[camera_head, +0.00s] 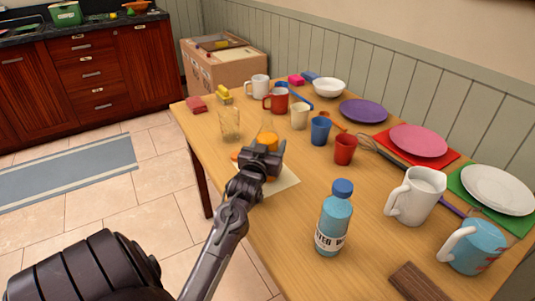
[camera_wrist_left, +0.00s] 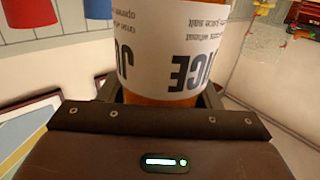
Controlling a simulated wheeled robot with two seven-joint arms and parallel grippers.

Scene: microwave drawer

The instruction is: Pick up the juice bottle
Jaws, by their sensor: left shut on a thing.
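The juice bottle shows in the left wrist view (camera_wrist_left: 172,50) as an orange bottle with a white label reading "JUICE", upside down in that picture. My right gripper is not in view.
The wooden table (camera_head: 285,235) holds a clear glass (camera_head: 230,124) just left of the bottle. A blue water bottle (camera_head: 335,220) stands nearer, to the right. A blue cup (camera_head: 320,130), a red cup (camera_head: 345,148) and several mugs and plates crowd the right side.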

